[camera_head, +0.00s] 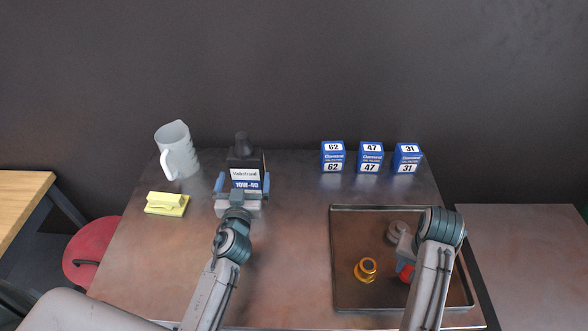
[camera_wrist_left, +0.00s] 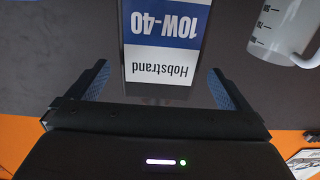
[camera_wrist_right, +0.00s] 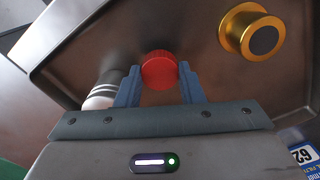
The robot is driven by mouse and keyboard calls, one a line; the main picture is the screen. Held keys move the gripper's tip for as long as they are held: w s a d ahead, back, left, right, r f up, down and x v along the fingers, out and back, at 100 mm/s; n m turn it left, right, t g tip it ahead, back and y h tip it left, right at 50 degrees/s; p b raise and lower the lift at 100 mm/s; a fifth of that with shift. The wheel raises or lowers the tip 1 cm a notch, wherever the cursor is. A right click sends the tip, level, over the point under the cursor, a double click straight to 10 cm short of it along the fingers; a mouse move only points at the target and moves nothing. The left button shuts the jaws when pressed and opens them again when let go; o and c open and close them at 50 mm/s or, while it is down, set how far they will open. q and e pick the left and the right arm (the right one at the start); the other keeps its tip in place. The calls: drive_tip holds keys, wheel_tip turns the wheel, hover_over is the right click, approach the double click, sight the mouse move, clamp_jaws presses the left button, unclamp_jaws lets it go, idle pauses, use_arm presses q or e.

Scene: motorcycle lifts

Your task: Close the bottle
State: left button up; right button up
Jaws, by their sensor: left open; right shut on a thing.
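A dark bottle (camera_head: 246,162) with a white and blue "Hobstrand 10W-40" label stands upright at the back left of the table. Its label shows upside down in the left wrist view (camera_wrist_left: 165,45). My left gripper (camera_head: 243,184) is open, with one blue-padded finger on each side of the bottle; I cannot tell if they touch it. My right gripper (camera_wrist_right: 159,76) is shut on a red ridged cap (camera_wrist_right: 159,70) over the tray. The cap shows partly in the head view (camera_head: 405,273), behind my right arm. I cannot make out the bottle's mouth.
The dark tray (camera_head: 345,296) also holds a gold part (camera_head: 366,269) and a grey round part (camera_head: 397,232). A white jug (camera_head: 178,152) and yellow item (camera_head: 167,203) stand left of the bottle. Numbered blue boxes (camera_head: 370,158) line the back. The table's middle is clear.

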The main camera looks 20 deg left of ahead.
sight(245, 173)
use_arm(q)
drive_tip(key=p+x, duration=0.1)
drive_tip(key=x, duration=0.5)
drive_tip(key=shift+c, duration=0.2)
drive_tip(key=c, duration=1.4)
drive_tip(key=shift+r, duration=0.15)
